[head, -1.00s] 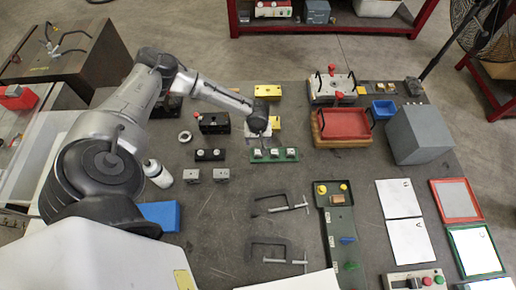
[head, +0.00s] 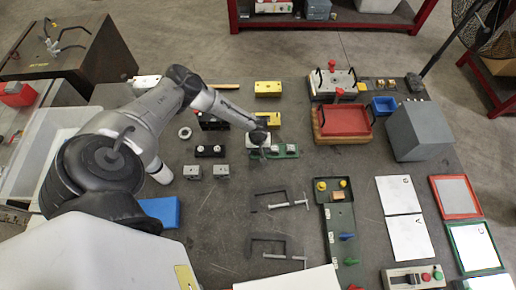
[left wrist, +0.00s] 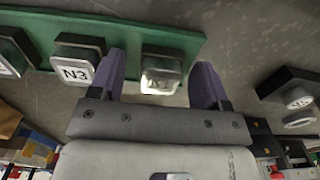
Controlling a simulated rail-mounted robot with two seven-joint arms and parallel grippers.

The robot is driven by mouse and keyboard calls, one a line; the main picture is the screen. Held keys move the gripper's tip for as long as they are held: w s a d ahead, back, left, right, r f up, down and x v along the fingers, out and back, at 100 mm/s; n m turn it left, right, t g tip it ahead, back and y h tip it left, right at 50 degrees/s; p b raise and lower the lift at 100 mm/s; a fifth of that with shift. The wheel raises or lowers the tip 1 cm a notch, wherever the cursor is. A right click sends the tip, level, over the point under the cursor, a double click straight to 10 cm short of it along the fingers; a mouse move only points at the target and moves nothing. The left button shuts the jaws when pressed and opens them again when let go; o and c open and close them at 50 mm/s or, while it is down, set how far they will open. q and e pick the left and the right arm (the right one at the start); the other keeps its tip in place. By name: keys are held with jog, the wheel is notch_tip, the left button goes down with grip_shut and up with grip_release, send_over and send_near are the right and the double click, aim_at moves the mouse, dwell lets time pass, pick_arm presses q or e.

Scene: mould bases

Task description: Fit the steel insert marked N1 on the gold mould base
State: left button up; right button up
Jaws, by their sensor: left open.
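A green rack (head: 296,153) holds a row of steel inserts. In the left wrist view the rack (left wrist: 118,28) carries one insert marked N3 (left wrist: 77,70) and, beside it, an end insert (left wrist: 161,74) whose mark is washed out by glare. My left gripper (head: 258,143) is at the rack's left end. In the left wrist view its purple fingers (left wrist: 157,80) are open, one on each side of the end insert; contact cannot be told. Two gold blocks, one farther back (head: 268,88) and one nearer (head: 270,118), stand behind the rack. My right gripper is not in view.
A red tray (head: 346,121) is to the right. Clamps (head: 284,201) lie in front; some bench between is clear.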

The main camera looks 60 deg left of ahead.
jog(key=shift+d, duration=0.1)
pick_arm(q)
jog(key=shift+c, duration=1.3)
jog(key=c, duration=0.9)
jog(key=shift+r, duration=0.25)
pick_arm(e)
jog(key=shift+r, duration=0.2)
pick_arm(q)
jog(key=shift+r+p, duration=0.4)
jog(key=shift+p, duration=0.3)
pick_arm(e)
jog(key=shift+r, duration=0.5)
pick_arm(q)
jog(key=shift+r, duration=0.15)
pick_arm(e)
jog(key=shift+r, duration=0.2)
